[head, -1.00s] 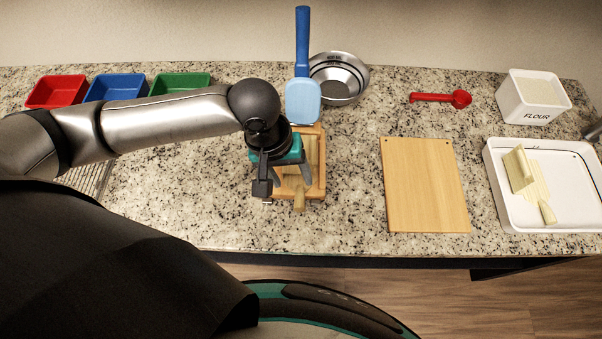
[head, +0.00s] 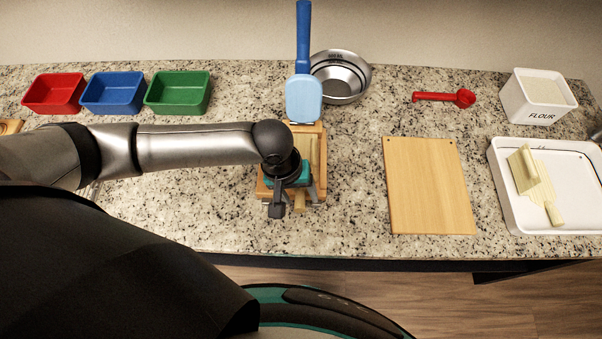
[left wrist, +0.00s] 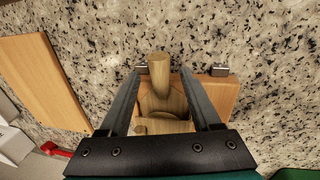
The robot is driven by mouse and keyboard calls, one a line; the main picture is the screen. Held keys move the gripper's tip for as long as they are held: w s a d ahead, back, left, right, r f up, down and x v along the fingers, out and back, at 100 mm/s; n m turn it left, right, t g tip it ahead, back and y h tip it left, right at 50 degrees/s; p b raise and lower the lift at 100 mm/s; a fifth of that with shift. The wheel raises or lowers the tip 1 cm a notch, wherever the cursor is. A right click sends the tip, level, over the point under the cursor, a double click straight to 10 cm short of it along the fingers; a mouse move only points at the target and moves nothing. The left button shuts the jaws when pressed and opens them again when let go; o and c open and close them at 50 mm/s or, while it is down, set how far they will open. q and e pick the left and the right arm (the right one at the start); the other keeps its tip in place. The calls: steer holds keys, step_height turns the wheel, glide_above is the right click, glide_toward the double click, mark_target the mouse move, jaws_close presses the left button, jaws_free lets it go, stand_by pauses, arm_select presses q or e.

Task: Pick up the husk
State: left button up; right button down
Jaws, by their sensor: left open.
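A tan husk lies in a small wooden box (head: 320,150); its rounded stub end (head: 300,204) pokes out at the box's near side. In the left wrist view the stub of the husk (left wrist: 159,70) and its wider body show between the fingers, and the box (left wrist: 220,92) shows around it. My left gripper (head: 291,199) is over the near end of the box, pointing down, open. In the left wrist view its fingers (left wrist: 180,71) stand on either side of the husk with gaps. Part of the husk is hidden behind the gripper. My right gripper is not in view.
A blue-handled scoop (head: 303,95) stands at the box's far end, before a steel bowl (head: 341,76). Red, blue and green bins (head: 177,92) are at the back left. A wooden board (head: 428,185) and a white tray (head: 505,190) with pale pieces lie to the right.

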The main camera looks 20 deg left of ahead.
arm_select(q)
jaws_close()
stand_by(0.3)
steer(key=shift+r, duration=0.1)
